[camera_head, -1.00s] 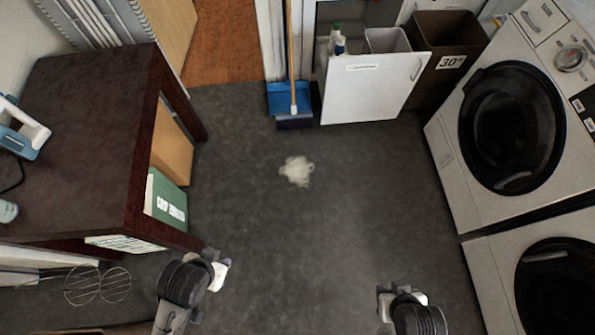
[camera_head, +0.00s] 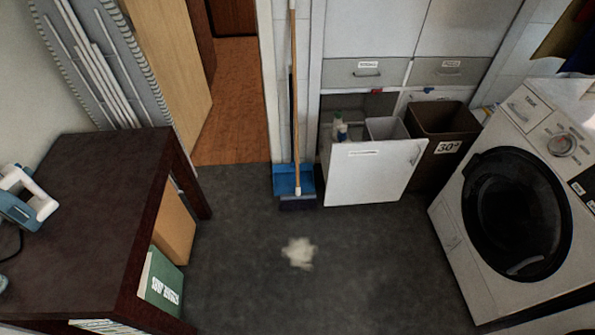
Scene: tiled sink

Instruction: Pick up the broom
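The broom (camera_head: 294,110) stands upright against the white wall at the back, with a long wooden handle and a dark head at the floor. The head rests in front of a blue dustpan (camera_head: 285,181). The top of the handle reaches the upper edge of the view. Neither of my grippers is in view, and nothing is seen touching the broom.
A pale clump (camera_head: 299,253) lies on the dark floor. An open white cabinet door (camera_head: 370,175) and a brown bin (camera_head: 440,135) stand right of the broom. A dark table (camera_head: 95,220) is at left, a washing machine (camera_head: 510,210) at right.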

